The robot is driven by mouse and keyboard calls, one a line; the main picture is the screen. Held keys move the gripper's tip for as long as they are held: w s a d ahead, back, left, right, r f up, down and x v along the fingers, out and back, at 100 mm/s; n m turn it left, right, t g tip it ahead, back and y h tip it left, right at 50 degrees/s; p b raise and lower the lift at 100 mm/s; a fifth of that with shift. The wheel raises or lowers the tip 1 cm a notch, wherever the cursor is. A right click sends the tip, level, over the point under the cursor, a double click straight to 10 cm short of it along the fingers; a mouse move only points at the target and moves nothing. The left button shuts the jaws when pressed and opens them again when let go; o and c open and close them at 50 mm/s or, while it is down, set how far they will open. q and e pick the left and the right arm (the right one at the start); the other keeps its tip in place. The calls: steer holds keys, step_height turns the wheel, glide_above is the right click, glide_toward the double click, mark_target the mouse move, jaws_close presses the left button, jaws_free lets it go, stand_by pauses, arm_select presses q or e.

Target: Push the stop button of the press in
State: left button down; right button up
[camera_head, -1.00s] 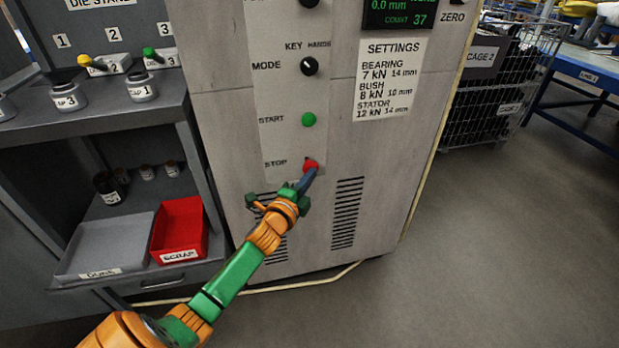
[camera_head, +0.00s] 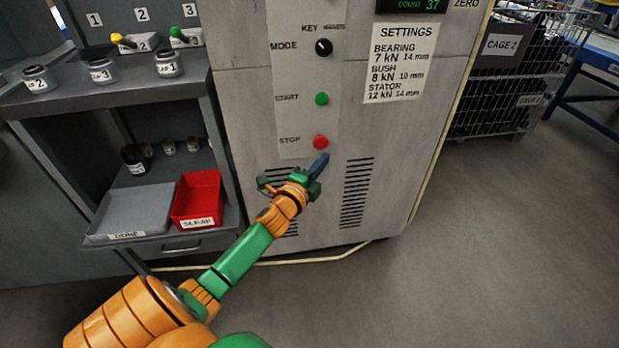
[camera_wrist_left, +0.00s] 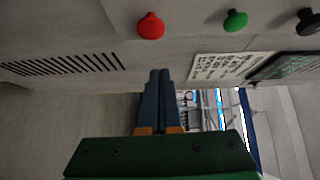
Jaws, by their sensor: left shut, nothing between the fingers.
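The red stop button (camera_head: 320,142) is on the lower part of the press's control panel, with the label STOP to its left. It also shows in the left wrist view (camera_wrist_left: 151,26), standing out from the panel. My left gripper (camera_head: 322,160) is shut and empty, its blue fingers just below the stop button in the head view. In the left wrist view its fingers (camera_wrist_left: 158,75) lie together, with a visible gap to the button. The press (camera_head: 400,150) is a grey cabinet. My right gripper is not in view.
The green start button (camera_head: 321,99) and the black mode knob (camera_head: 323,47) sit above the stop button. A shelf at left holds jars, a grey tray (camera_head: 135,212) and a red scrap bin (camera_head: 197,199). Open floor lies to the right, before wire cages (camera_head: 495,105).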

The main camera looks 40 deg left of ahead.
arm_select(q)
steer(key=s+p, duration=0.1)
steer(key=s, duration=0.6)
steer(key=shift+s+d+f, duration=0.15)
steer(key=shift+s+d, duration=0.05)
steer(key=shift+d, duration=0.05)
steer(key=shift+f, duration=0.1)
